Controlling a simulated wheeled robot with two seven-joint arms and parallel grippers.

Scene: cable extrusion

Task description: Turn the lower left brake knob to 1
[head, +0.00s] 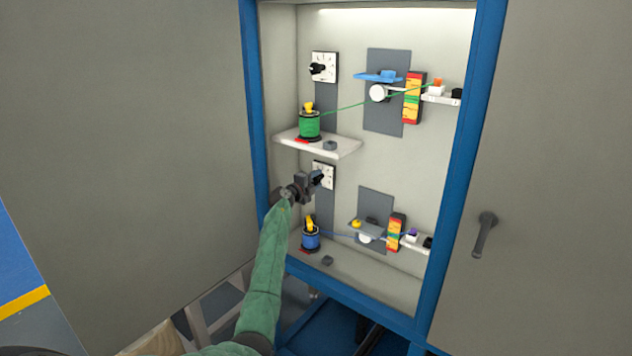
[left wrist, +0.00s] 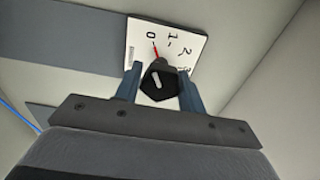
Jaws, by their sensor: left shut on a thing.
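The lower left brake knob (head: 317,178) is black, on a white dial plate (head: 328,182) inside the cabinet. My left gripper (head: 312,181) reaches it from the left. In the left wrist view, the knob (left wrist: 158,85) sits between the two fingers of the left gripper (left wrist: 159,83), which is shut on it. The dial plate (left wrist: 185,42) shows 0, 1, 2 and a partly hidden 3. A red pointer line (left wrist: 155,51) behind the knob points at or close to 0. The right gripper is not in view.
A green spool (head: 309,124) stands on the upper shelf (head: 345,146), above my gripper. A blue spool (head: 311,239) with a thin blue cable is below it. The upper brake knob (head: 317,69) is higher up. The blue cabinet frame (head: 256,130) is close left of my gripper.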

